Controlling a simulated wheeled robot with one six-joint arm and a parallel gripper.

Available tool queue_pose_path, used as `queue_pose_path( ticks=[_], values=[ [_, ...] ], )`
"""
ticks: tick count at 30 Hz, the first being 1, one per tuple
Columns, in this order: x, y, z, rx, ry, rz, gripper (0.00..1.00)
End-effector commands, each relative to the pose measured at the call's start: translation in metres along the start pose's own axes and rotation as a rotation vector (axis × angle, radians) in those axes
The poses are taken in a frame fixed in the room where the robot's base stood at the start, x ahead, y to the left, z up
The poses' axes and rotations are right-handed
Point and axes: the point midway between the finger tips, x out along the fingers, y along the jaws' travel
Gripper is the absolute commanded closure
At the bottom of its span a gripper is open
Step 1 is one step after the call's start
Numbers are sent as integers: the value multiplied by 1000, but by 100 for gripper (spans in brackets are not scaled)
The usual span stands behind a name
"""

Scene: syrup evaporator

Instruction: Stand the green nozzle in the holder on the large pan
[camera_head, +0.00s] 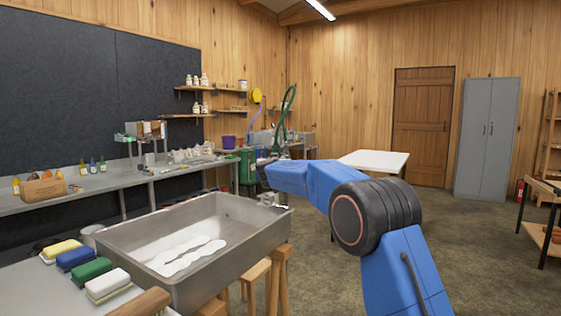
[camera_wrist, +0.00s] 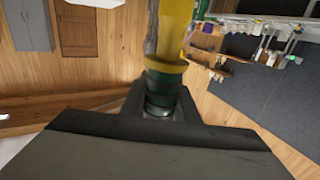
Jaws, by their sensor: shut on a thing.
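My gripper (camera_wrist: 160,105) is shut on the green nozzle (camera_wrist: 160,88), a dark green banded cylinder between the fingers in the wrist view. A yellow collar and a yellow tube extend beyond it, out of the top of that view. The nozzle's lower end is hidden by the fingers. In the head view my blue arm reaches toward the pan's far right side, and the gripper cannot be made out clearly. The large pan (camera_head: 235,258) is a grey metal tray with white patches on its floor. A small metal bracket, seemingly the holder (camera_head: 270,199), sits at its far right corner.
Coloured brushes or sponges, including a green one (camera_head: 90,270), lie on the near left table. A long workbench (camera_head: 120,178) with bottles and a wooden box runs along the dark wall. A green hose (camera_head: 288,112) arches behind my arm. Open floor lies to the right.

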Motion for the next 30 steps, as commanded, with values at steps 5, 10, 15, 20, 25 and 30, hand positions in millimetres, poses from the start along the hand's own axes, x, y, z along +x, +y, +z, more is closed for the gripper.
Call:
queue_pose_path(
  ticks=[5,10,15,20,25,30],
  values=[
    [-7,-10,0,0,1,-1,98],
    [-14,-19,0,0,0,-1,98],
    [-20,-27,0,0,0,0,98],
    [-26,-36,1,0,0,-1,98],
    [-28,-39,1,0,0,0,98],
    [-28,-38,1,0,0,0,98]
  ],
)
